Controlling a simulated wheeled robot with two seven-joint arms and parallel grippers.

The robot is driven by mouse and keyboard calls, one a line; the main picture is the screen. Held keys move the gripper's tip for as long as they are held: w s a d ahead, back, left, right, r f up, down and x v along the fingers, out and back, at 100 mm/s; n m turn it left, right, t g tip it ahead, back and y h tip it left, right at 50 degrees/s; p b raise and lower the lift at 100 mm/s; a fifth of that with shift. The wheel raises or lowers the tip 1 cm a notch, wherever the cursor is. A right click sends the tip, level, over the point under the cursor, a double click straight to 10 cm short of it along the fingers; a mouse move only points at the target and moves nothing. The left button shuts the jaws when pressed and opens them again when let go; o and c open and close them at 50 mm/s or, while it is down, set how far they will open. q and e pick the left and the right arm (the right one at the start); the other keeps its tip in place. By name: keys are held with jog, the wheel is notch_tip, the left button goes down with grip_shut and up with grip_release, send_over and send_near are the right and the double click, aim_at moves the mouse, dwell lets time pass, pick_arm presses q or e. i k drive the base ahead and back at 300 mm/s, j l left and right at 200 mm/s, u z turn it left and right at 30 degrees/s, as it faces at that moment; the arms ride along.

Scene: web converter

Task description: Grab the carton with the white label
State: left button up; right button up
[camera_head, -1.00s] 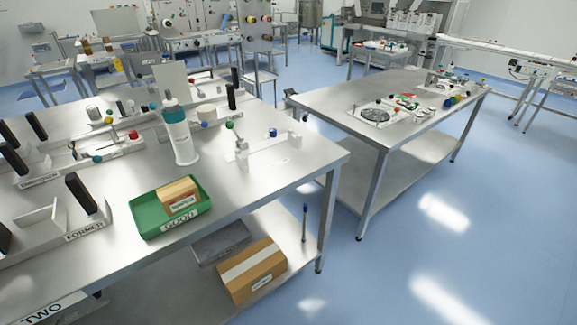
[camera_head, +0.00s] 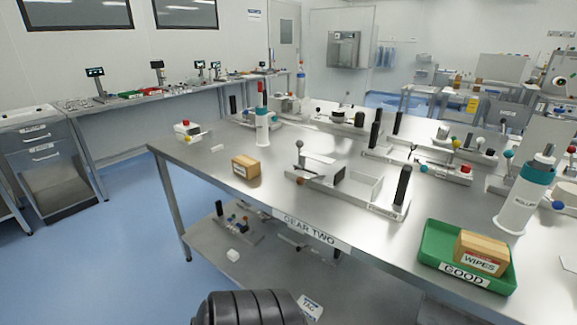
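A small brown carton (camera_head: 246,167) stands on the steel table left of centre, with a small mark on its front too small to make out. Another brown carton (camera_head: 481,252) sits in the green tray (camera_head: 441,269) at the lower right. It has a white label reading WIPES with red on it. The tray is marked GOOD. Neither of my grippers is in view.
The steel table (camera_head: 212,177) carries fixtures with black posts, a white bottle (camera_head: 262,127) with a red top and a ROLLUP bottle (camera_head: 521,203). Its lower shelf holds small parts. Blue floor (camera_head: 130,225) is free at the left.

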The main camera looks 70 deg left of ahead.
aim_at(249, 168)
jog(key=u, duration=2.7)
